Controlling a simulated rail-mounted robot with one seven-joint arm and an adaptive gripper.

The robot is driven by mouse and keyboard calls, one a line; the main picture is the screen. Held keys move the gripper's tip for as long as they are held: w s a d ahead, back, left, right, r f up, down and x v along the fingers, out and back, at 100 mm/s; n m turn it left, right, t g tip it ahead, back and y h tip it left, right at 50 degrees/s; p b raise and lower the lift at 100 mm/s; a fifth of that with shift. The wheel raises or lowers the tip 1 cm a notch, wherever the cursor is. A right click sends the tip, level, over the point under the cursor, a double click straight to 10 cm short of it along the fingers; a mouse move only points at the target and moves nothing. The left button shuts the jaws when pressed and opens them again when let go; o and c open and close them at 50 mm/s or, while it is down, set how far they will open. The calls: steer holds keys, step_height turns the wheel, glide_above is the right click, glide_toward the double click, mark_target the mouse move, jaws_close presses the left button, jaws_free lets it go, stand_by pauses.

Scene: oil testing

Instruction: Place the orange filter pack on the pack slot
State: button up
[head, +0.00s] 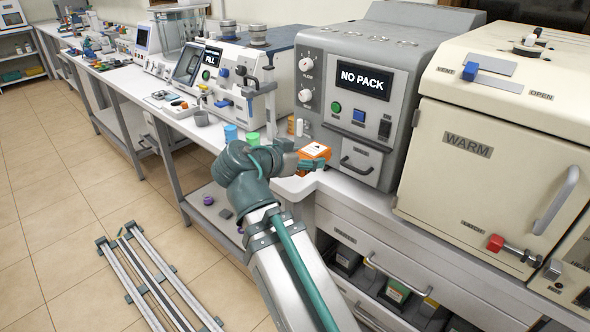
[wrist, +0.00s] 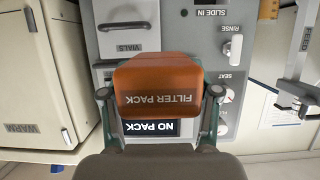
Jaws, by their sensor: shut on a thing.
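The orange filter pack (wrist: 157,85) is between the two fingers of my gripper (wrist: 160,92) in the wrist view, its FILTER PACK lettering upside down there. In the head view the pack (head: 313,152) shows above the counter edge, in front of the grey machine (head: 352,85), with my gripper (head: 311,164) shut on it. The machine's screen (head: 362,78) reads NO PACK, and it also shows in the wrist view (wrist: 151,128), partly covered by the pack. A SLIDE IN label (wrist: 209,12) is at the top of the wrist view. I cannot clearly make out the slot opening.
A cream WARM cabinet (head: 490,150) with a handle stands right of the machine. A FILL machine (head: 235,85) stands to its left. Drawers are below the counter.

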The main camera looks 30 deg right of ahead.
steer(key=shift+w+d+f+p, duration=0.15)
steer(key=shift+w+p, duration=0.45)
steer(key=shift+p, duration=0.6)
steer(key=shift+w+d+f+p, duration=0.1)
steer(key=shift+w+d+p, duration=0.15)
steer(key=shift+w+p, duration=0.65)
steer(key=w+d+f+p, duration=0.1)
steer(key=w+f, duration=0.1)
steer(key=w, duration=0.1)
steer(key=w+f+p, duration=0.2)
steer(key=f, duration=0.1)
steer(key=w+d+f+p, duration=0.1)
steer(key=w+f, duration=0.2)
steer(key=shift+w+d+f, duration=0.25)
steer(key=shift+w+d, duration=0.05)
steer(key=shift+w, duration=0.05)
steer(key=shift+f+p, duration=0.4)
steer(key=shift+f, duration=1.2)
steer(key=shift+f+b, duration=0.2)
steer(key=shift+b, duration=0.1)
steer(key=o, duration=1.5)
steer(key=shift+r, duration=0.1)
